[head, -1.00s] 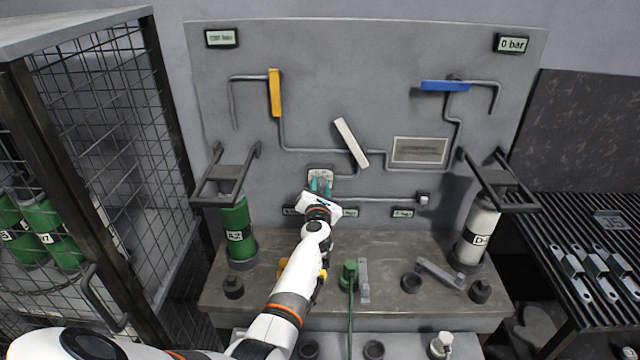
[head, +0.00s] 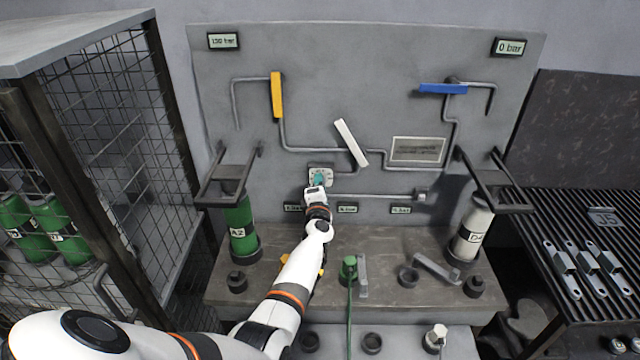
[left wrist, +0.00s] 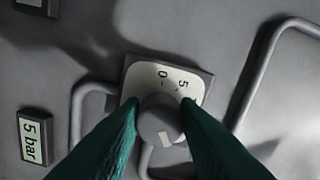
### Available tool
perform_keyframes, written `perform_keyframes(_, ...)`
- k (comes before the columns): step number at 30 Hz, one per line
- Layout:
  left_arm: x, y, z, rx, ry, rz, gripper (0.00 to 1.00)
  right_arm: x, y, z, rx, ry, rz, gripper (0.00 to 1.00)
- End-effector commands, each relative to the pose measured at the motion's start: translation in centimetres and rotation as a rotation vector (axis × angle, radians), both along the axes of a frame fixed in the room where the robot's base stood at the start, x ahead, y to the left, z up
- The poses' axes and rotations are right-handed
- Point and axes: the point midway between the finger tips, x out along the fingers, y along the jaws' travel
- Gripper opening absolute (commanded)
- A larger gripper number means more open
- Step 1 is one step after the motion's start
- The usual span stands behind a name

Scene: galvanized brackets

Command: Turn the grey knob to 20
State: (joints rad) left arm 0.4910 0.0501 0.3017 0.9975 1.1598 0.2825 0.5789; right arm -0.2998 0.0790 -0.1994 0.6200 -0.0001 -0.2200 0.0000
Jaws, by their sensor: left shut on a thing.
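The grey knob (left wrist: 161,121) sits on a pale dial plate (left wrist: 145,79) in the left wrist view. The dial marks 0 and 5 show, and a further mark is partly covered by a finger. A light pointer mark shows on the knob's lower side. My left gripper (left wrist: 160,112) has its green fingers on both sides of the knob, shut on it. In the head view the dial plate (head: 328,178) is on the upright panel, with my left gripper (head: 319,184) covering the knob. The 20 mark cannot be made out. My right gripper is not in view.
The panel (head: 300,90) carries pipes, a yellow handle (head: 277,95), a white handle (head: 351,143) and a blue handle (head: 443,89). A green cylinder (head: 241,225) and a white cylinder (head: 469,230) stand left and right. A caged rack (head: 130,130) stands at the left.

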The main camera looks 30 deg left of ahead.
Motion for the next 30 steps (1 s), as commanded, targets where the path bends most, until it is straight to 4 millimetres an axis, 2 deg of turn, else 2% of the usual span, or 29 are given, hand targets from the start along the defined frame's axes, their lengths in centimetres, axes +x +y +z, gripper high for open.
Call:
perform_keyframes(22, -0.06, -0.05, -0.27, 0.067, 0.046, 0.0, 0.06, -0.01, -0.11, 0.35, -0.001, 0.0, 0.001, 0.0)
perform_keyframes(23, -0.06, -0.05, -0.27, 0.067, 0.046, 0.0, 0.33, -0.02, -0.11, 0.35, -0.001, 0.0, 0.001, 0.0)
perform_keyframes(24, -0.06, -0.05, -0.24, 0.067, 0.046, 0.0, 0.4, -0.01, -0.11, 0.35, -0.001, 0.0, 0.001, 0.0)
perform_keyframes(26, -0.05, -0.03, -0.21, 0.066, 0.045, 0.0, 0.5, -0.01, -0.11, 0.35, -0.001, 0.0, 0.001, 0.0)
perform_keyframes(30, -0.03, -0.02, -0.12, 0.067, 0.044, 0.0, 0.5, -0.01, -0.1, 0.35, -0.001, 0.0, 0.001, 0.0)
